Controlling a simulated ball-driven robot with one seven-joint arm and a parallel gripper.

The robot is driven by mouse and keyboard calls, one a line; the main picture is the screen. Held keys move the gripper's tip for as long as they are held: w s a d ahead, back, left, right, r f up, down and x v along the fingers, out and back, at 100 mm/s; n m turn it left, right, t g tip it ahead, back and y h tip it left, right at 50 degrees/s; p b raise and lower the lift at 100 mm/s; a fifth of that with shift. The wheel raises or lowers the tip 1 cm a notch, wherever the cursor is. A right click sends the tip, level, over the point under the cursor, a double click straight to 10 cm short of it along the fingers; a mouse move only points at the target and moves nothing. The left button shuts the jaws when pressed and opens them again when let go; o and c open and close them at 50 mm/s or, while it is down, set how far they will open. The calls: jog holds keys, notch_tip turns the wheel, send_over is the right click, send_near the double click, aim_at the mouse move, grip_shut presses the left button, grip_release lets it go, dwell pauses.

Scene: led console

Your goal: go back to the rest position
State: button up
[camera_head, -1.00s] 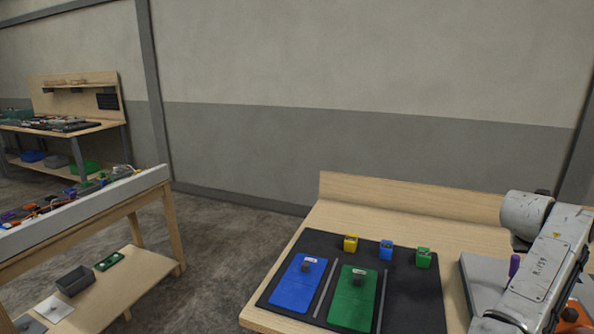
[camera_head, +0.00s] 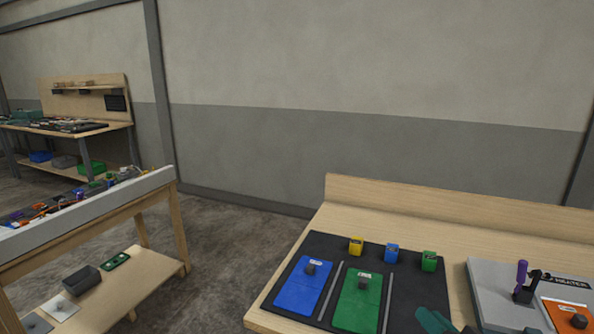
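A dark green piece (camera_head: 434,321) with a black part beside it shows at the bottom edge, over the front right of the black mat. It looks like the end of my gripper (camera_head: 440,323), but most is cut off, so I cannot tell whether it is open or holds anything. A blue panel (camera_head: 296,294) and a green panel (camera_head: 352,314), each with a dark knob, lie on the black mat (camera_head: 412,292). Yellow (camera_head: 356,246), blue (camera_head: 392,253) and green (camera_head: 429,261) blocks stand in a row behind them.
A grey console (camera_head: 490,285) with a purple-handled lever (camera_head: 521,272) and an orange panel (camera_head: 570,318) sits right on the wooden table (camera_head: 335,217). A wooden stand (camera_head: 165,272) is at left, a workbench (camera_head: 100,125) behind. Floor between stand and table is clear.

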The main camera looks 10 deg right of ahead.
jog(key=s+a+f+n+g+y, duration=0.1)
jog(key=s+a+f+n+g, duration=0.2)
jog(key=s+a+f+g, duration=0.35)
jog(key=s+f+g+h, duration=0.1)
jog(key=s+f+g, duration=0.2)
jog(key=s, duration=0.6)
jog(key=s+f+n+g+h, duration=0.1)
jog(key=s+f+g, duration=0.2)
jog(key=s, duration=0.5)
jog(key=s+a+f+g+h, duration=0.1)
jog(key=s+f+g, duration=0.2)
jog(key=s, duration=0.6)
notch_tip(320, 180, down, 3)
jog(key=shift+s+r, duration=0.2)
jog(key=shift+s, duration=0.15)
